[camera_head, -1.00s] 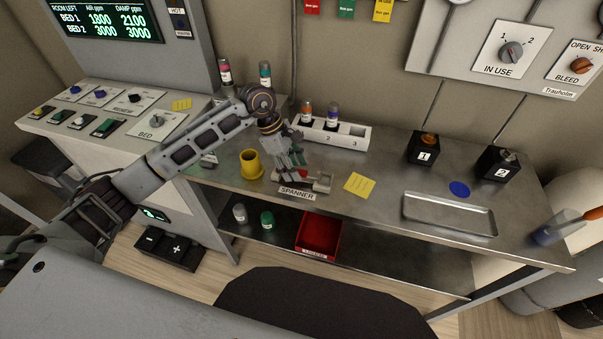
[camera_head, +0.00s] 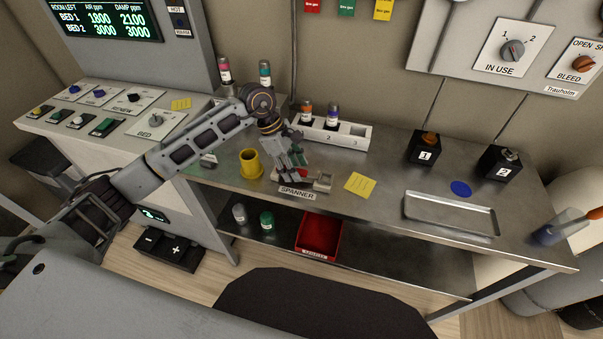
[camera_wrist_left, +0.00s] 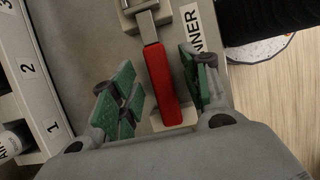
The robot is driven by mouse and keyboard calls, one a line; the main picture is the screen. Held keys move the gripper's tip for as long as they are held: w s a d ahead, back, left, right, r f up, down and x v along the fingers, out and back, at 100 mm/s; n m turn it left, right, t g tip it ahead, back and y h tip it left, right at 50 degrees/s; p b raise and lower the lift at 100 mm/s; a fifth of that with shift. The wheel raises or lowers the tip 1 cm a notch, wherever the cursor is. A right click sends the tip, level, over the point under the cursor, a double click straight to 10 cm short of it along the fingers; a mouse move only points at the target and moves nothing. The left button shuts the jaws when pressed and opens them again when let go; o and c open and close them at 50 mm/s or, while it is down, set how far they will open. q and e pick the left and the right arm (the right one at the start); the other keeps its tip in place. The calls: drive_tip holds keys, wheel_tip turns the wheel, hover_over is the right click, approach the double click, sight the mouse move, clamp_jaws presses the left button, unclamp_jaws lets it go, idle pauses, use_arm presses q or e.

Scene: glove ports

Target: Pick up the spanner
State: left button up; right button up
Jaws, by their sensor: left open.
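The spanner has a red handle (camera_wrist_left: 160,80) and a grey metal shank. It lies across pale rests beside the "SPANNER" label (camera_head: 297,192) on the steel bench. My left gripper (camera_head: 291,173) is low over the handle end in the head view and hides much of it. In the left wrist view, my left gripper (camera_wrist_left: 158,62) is open. Its green-padded fingers stand on either side of the red handle, with a gap visible on the left side. The far end of the spanner is cut off there. My right gripper is not in view.
A yellow cup (camera_head: 251,164) stands left of the gripper. A white numbered rack (camera_head: 345,134) with bottles is behind it. A yellow note (camera_head: 360,184) and an empty metal tray (camera_head: 449,215) lie to the right. A red bin (camera_head: 319,236) sits on the lower shelf.

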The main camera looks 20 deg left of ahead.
use_arm(q)
drive_tip(key=shift+c, duration=2.1)
drive_tip(key=c, duration=0.4)
clamp_jaws()
drive_tip(key=shift+r+p, duration=0.3)
drive_tip(key=shift+p, duration=0.25)
drive_tip(key=shift+r, duration=0.35)
wheel_tip(320, 180, up, 3)
drive_tip(key=shift+r+b, duration=0.15)
drive_tip(key=shift+b, duration=0.2)
drive_tip(key=shift+r, duration=2.95)
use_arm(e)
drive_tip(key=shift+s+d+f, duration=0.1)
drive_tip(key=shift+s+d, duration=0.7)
